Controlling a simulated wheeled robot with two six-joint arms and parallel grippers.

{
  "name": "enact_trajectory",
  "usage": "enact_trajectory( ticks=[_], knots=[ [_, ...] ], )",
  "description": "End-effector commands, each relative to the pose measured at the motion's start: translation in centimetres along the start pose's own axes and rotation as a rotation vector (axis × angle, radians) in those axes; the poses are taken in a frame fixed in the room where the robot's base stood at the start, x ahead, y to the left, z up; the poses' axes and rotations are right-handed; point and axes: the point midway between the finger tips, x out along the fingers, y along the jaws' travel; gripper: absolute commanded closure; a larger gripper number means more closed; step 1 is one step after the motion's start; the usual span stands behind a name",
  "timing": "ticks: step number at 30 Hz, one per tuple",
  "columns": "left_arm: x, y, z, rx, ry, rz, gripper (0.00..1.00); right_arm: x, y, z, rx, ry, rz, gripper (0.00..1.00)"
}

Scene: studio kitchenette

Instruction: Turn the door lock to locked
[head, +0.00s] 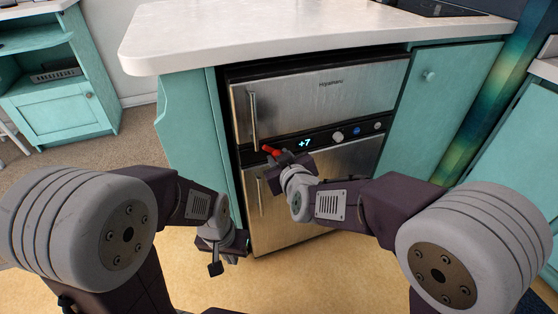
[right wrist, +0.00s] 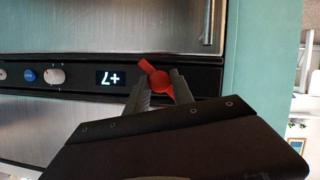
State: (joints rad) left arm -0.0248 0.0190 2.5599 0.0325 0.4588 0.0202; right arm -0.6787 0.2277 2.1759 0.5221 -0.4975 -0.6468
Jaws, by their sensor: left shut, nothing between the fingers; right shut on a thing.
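The red door lock (head: 270,150) sits on the black control strip of the fridge, left of the lit "+7" display. It also shows in the right wrist view (right wrist: 158,76), which sees the front upside down. There its round hub is between the fingers and a short lever sticks out up and to the left. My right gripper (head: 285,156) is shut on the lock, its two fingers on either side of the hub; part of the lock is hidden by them. My left gripper (head: 216,266) is shut and empty, hanging low in front of the fridge's left edge.
The steel fridge has an upper door (head: 320,98) and a lower door (head: 345,165), each with a vertical handle at left. Knobs (head: 337,137) sit right of the display. A white counter (head: 290,35) overhangs above. Teal cabinets flank the fridge; floor lies open at left.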

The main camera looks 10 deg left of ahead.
Motion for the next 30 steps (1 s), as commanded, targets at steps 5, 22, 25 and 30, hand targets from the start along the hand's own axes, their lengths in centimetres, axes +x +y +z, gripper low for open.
enact_trajectory(
  ticks=[5,22,25,30],
  knots=[
    [3.0,-0.1,0.3,0.000,0.000,0.000,1.00,0.3,0.1,0.6,0.151,0.004,-0.060,1.00],
    [-1.3,0.0,-0.1,0.000,0.000,0.000,1.00,-0.2,0.7,-0.3,0.609,-0.006,-0.249,1.00],
    [-2.3,0.0,-0.2,0.000,0.000,0.000,1.00,-0.1,0.7,-0.2,0.666,-0.005,-0.272,1.00],
    [-3.5,0.1,-0.4,0.000,0.000,0.000,1.00,0.0,0.6,-0.1,0.737,-0.001,-0.303,1.00]
  ],
)
